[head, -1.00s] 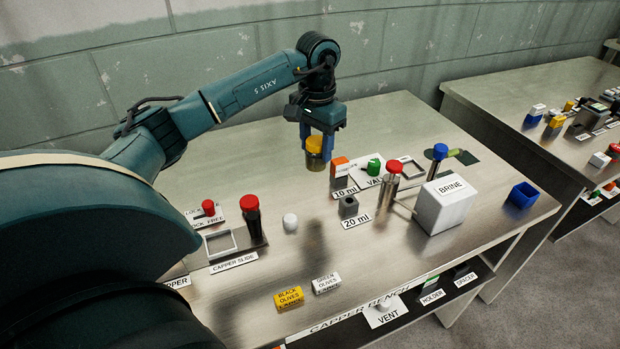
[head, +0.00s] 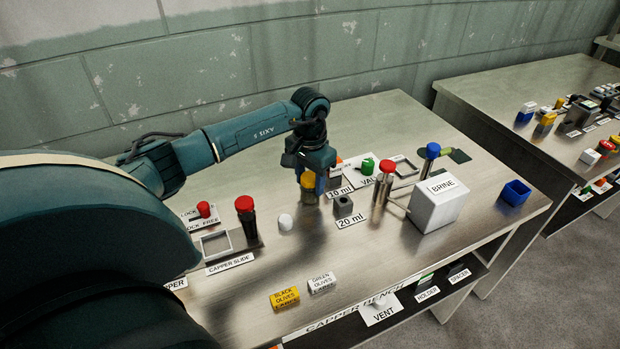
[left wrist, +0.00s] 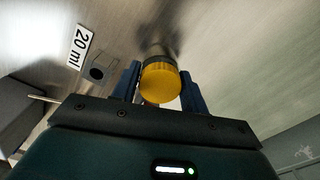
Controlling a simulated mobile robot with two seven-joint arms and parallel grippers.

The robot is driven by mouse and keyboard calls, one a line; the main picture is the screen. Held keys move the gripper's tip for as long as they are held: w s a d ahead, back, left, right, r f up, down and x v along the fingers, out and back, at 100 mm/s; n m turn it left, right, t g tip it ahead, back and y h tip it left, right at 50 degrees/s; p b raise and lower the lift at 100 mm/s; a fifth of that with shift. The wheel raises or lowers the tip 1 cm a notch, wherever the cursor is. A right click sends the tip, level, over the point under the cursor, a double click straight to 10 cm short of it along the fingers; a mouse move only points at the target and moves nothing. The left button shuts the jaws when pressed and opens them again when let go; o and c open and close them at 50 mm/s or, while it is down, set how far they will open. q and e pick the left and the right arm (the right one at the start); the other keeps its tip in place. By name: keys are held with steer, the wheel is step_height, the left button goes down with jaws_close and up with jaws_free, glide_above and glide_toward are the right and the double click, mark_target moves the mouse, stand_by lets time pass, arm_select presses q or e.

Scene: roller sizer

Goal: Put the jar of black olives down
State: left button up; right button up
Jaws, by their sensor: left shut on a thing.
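The jar of black olives (head: 309,196) has a yellow lid and a clear, brownish body. It is upright between the blue fingers of my left gripper (head: 311,183), which is shut on it near the lid. In the head view its base is at or very close to the bench top; I cannot tell whether it touches. In the left wrist view, the round yellow lid (left wrist: 160,84) fills the space between the fingers and hides most of the body. My right gripper is not in view.
Right of the jar stand the grey 20 ml block (head: 343,206), a red-capped tube (head: 384,179) and the white brine box (head: 437,206). A white knob (head: 285,222) and the capper slide (head: 217,246) are to the left.

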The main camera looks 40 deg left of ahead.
arm_select(q)
steer(key=shift+f, duration=0.15)
steer(key=o, duration=1)
steer(key=shift+o, duration=0.2)
